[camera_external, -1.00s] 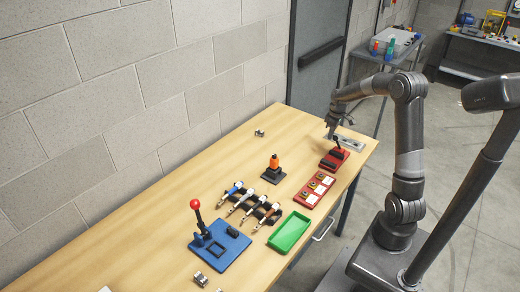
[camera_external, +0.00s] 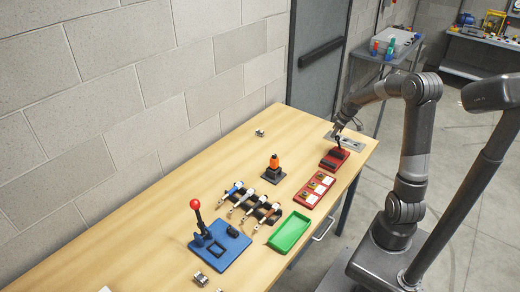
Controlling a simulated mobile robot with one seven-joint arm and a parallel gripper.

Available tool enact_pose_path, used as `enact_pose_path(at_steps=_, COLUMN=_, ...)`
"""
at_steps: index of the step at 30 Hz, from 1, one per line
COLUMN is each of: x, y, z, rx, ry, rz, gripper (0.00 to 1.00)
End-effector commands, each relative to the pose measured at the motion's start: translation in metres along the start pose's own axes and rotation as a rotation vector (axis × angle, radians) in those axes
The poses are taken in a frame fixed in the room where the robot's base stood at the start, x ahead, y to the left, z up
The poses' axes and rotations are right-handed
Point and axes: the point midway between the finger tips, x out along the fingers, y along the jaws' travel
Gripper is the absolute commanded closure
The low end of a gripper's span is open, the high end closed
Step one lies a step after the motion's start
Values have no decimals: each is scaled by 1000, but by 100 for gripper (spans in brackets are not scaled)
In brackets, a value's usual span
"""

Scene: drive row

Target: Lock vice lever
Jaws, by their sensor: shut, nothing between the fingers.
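The vice (camera_external: 334,159) is a small red block with dark parts on top, near the far right end of the wooden table. Its dark lever (camera_external: 339,142) rises from the top. My gripper (camera_external: 338,129) is at the upper end of the lever, shut, with nothing held between its fingers. Whether it touches the lever is too small to tell. The fingers are small and partly merge with the dark lever.
A grey metal plate (camera_external: 347,141) lies behind the vice. A red panel (camera_external: 315,189) with buttons, a green tray (camera_external: 290,232), an orange-topped piece (camera_external: 273,168), a rack of tools (camera_external: 255,205) and a blue base with a red-knobbed lever (camera_external: 220,245) stand nearer. The table's back left is mostly clear.

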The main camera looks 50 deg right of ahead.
Motion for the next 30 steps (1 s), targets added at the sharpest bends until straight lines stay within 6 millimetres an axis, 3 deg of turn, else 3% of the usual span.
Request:
enact_pose_path(at_steps=6, x=-9, y=-2, z=12, rx=-3, ry=132, rz=20, gripper=100)
enact_pose_path(at_steps=17, x=-22, y=-7, z=38, rx=-5, ry=127, rz=17, gripper=100)
enact_pose_path(at_steps=30, x=-28, y=-6, z=35, rx=-7, ry=127, rz=18, gripper=100)
